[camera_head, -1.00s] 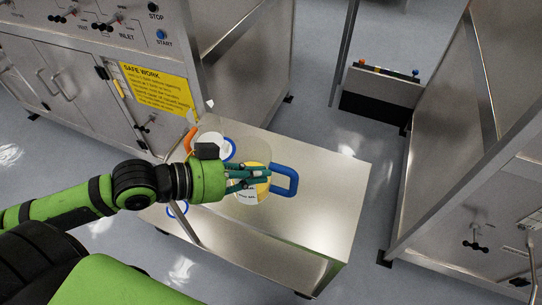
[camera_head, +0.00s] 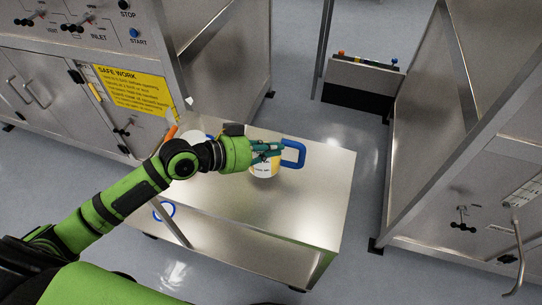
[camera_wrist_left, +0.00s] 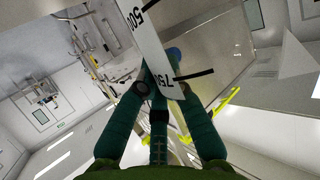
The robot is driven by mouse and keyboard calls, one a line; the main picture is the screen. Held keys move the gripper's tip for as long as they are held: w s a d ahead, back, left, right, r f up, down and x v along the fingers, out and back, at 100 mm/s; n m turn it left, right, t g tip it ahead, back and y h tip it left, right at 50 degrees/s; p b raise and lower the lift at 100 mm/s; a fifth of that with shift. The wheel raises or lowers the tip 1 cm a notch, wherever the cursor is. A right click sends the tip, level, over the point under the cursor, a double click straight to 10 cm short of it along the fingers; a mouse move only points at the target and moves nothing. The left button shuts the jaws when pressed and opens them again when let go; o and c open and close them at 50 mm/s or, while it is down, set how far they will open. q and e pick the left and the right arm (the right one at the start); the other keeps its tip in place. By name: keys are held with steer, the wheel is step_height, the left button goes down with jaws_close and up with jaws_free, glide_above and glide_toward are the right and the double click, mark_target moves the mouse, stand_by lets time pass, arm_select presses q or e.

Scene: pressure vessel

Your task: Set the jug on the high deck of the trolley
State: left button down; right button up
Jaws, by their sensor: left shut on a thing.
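The jug (camera_head: 263,169) has a clear body with a white and yellow label and a blue handle (camera_head: 294,153) pointing right. My left gripper (camera_head: 268,152) is shut on the jug from the left. The jug appears over the far half of the trolley's high deck (camera_head: 300,205); I cannot tell whether its base touches the metal. In the left wrist view the jug's graduated strip (camera_wrist_left: 150,40), with a black 500 and 750, shows beyond the fingers (camera_wrist_left: 158,105). My right gripper is not in view.
A white item with a blue rim (camera_head: 193,141) and an orange piece (camera_head: 170,132) are partly behind my left arm. A blue ring (camera_head: 164,211) shows at the trolley's low deck (camera_head: 215,243). Steel cabinets flank the trolley. The high deck's near right is clear.

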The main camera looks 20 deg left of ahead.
arm_select(q)
step_height(320, 180, down, 4)
steer(key=shift+r, duration=0.15)
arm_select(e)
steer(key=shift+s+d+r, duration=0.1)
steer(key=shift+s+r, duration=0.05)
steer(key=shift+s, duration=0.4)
arm_select(q)
steer(key=c, duration=1.8)
jaws_free()
steer(key=shift+s+f, duration=0.1)
steer(key=shift+f, duration=0.1)
steer(key=o, duration=0.5)
steer(key=shift+c, duration=0.2)
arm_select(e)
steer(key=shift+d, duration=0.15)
arm_select(q)
steer(key=shift+r, duration=0.15)
